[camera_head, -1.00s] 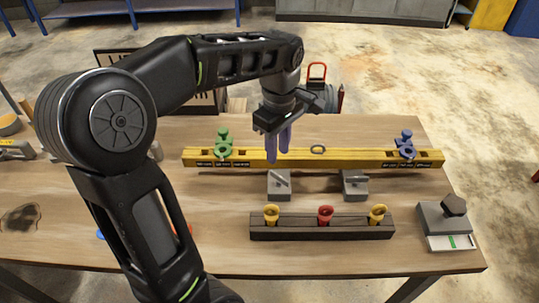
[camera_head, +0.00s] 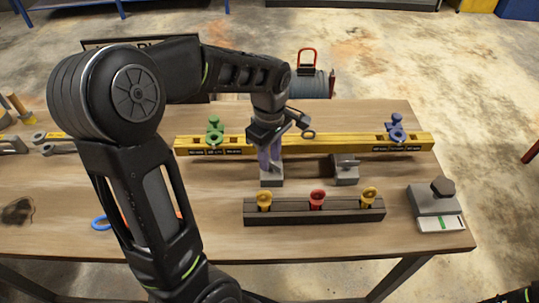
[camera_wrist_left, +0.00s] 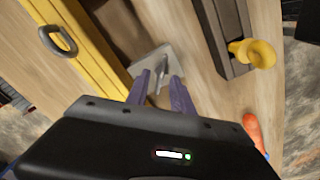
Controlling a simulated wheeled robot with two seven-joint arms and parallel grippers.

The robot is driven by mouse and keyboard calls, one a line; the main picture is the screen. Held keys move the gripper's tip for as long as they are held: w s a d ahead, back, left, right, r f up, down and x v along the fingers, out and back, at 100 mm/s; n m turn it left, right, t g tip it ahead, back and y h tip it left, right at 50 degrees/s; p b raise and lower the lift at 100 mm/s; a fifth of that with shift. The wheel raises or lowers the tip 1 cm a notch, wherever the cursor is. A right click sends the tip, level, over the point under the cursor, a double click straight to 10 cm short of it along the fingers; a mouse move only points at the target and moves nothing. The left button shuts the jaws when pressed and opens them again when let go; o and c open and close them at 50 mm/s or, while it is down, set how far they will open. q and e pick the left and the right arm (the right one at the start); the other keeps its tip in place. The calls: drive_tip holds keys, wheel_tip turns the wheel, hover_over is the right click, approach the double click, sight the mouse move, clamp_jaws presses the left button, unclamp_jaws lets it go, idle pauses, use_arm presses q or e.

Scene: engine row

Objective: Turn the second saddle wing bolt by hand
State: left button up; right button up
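Two grey saddle blocks stand on the table in front of the yellow beam (camera_head: 300,145). The right saddle (camera_head: 346,176) is clear, with its wing bolt (camera_head: 346,160) on top. My left gripper (camera_head: 270,166) points down over the left saddle (camera_head: 272,183), hiding most of its top in the head view. In the left wrist view, the purple fingertips (camera_wrist_left: 160,85) are apart, on either side of a thin upright wing bolt (camera_wrist_left: 161,78) on the grey saddle (camera_wrist_left: 168,57). I cannot tell whether they touch it.
A dark rack (camera_head: 312,217) with yellow and red pieces stands just in front of the saddles. A green fitting (camera_head: 214,130) and a blue fitting (camera_head: 396,130) sit at the beam's ends. A grey box with a dark knob (camera_head: 434,200) stands at the right.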

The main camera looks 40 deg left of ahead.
use_arm(q)
clamp_jaws()
idle(0.3)
idle(0.4)
